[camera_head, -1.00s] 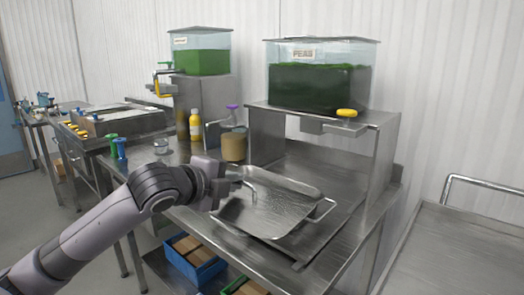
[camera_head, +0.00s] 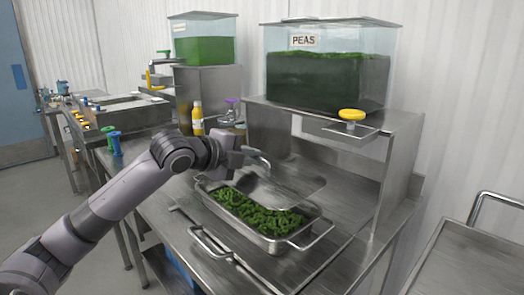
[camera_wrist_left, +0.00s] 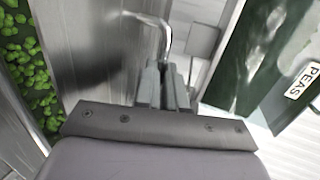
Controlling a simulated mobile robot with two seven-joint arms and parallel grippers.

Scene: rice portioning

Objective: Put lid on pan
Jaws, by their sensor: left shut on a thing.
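A rectangular metal pan (camera_head: 219,208) full of green vegetable pieces sits on the steel table. In the left wrist view its green contents (camera_wrist_left: 30,75) show at the left edge. My left gripper (camera_head: 252,157) is shut on the bent handle of the metal lid (camera_head: 290,185); the handle and lid (camera_wrist_left: 95,45) also show in the left wrist view. The lid is over the back right part of the pan, leaving the front left contents uncovered. It looks raised and slightly tilted; the gap to the rim is hard to judge. My right gripper is not in view.
A dispenser of peas (camera_head: 330,75) with a yellow knob (camera_head: 351,114) stands on a steel stand behind the pan. A second green-filled dispenser (camera_head: 203,40) and a yellow bottle (camera_head: 197,117) are farther back. A steel cart (camera_head: 460,255) stands at the right.

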